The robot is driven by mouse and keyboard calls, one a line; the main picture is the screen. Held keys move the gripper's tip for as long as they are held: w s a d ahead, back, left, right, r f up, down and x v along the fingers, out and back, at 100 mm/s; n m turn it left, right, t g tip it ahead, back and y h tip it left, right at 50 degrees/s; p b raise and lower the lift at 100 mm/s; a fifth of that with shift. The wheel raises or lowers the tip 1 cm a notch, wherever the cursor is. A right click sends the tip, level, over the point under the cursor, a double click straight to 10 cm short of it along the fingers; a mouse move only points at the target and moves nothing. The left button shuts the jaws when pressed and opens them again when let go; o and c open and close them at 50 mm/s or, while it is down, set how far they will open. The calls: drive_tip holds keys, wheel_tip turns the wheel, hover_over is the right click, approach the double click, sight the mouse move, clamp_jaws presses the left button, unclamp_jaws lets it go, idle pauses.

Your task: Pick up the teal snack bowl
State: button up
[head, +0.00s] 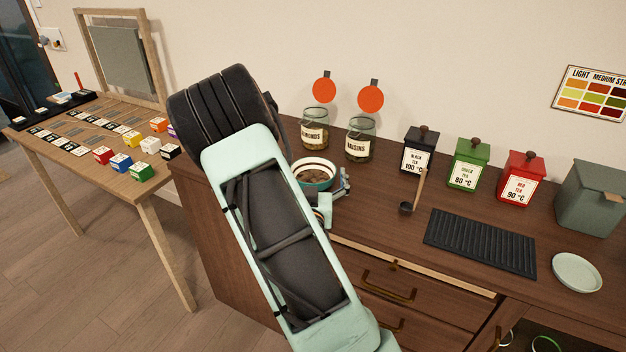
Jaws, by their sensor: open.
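The teal snack bowl (315,184) sits on the brown cabinet top, left of the middle of the head view. It has a pale rim, a teal outer wall and brown contents. My arm covers part of its left side. My gripper (343,184) is at the bowl's right side, small and partly hidden behind my arm. Its jaws are open. Whether a finger touches the bowl wall or reaches inside the rim cannot be told from this view.
Jars of almonds (314,136) and raisins (360,142) stand behind the bowl. Black (419,150), green (467,165) and red (521,179) tea tins stand to the right. A scoop (406,208), a black ridged tray (482,243) and a pale plate (577,272) lie farther right.

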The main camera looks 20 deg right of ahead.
drive_tip(key=shift+w+d, duration=0.15)
drive_tip(key=shift+w, duration=0.05)
drive_tip(key=c, duration=1.4)
drive_tip(key=shift+r, duration=0.15)
drive_tip(key=shift+r, duration=0.65)
drive_tip(key=s+a+r, duration=0.1)
drive_tip(key=r, duration=0.1)
drive_tip(key=s+a+r+p, duration=0.1)
drive_tip(key=r, duration=0.2)
drive_tip(key=s+a+r, duration=0.1)
drive_tip(key=s+r, duration=0.1)
drive_tip(key=shift+r, duration=0.35)
drive_tip(key=shift+s+a+r+p, duration=0.1)
drive_tip(key=shift+s+r+p, duration=0.15)
drive_tip(key=shift+p, duration=0.6)
drive_tip(key=s+a+r+p, duration=0.1)
drive_tip(key=s+p, duration=0.1)
drive_tip(key=p, duration=0.3)
drive_tip(key=s+a+r+p, duration=0.1)
drive_tip(key=s+a+p, duration=0.1)
drive_tip(key=p, duration=0.4)
drive_tip(key=s+a+r+p, duration=0.1)
drive_tip(key=s+a+p, duration=0.1)
drive_tip(key=p, duration=0.4)
drive_tip(key=shift+s+r, duration=0.15)
drive_tip(key=shift+s, duration=0.3)
